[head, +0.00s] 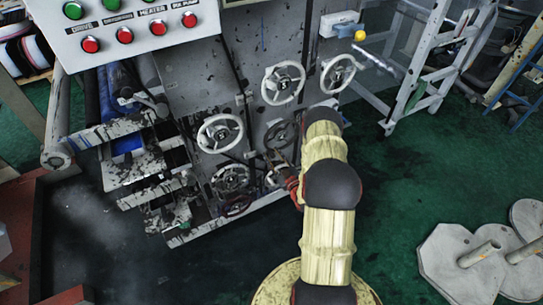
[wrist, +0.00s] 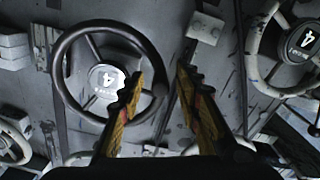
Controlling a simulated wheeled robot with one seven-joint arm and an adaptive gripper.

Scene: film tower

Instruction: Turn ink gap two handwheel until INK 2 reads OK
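A dark handwheel (wrist: 62,62) with a pale numbered hub fills the left half of the wrist view; the number appears upside down, like a 4. My gripper (wrist: 161,74) is open. In the head view my gripper (head: 278,160) is partly hidden by my arm, just below a dark handwheel (head: 279,135). I cannot tell which wheel is ink gap two. No INK 2 reading is visible.
White handwheels (head: 220,133), (head: 283,83) and (head: 338,74) surround the dark one. Another white wheel (wrist: 254,40) is close on the right in the wrist view. A button panel (head: 130,27) overhangs upper left. A ladder frame (head: 425,60) stands right.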

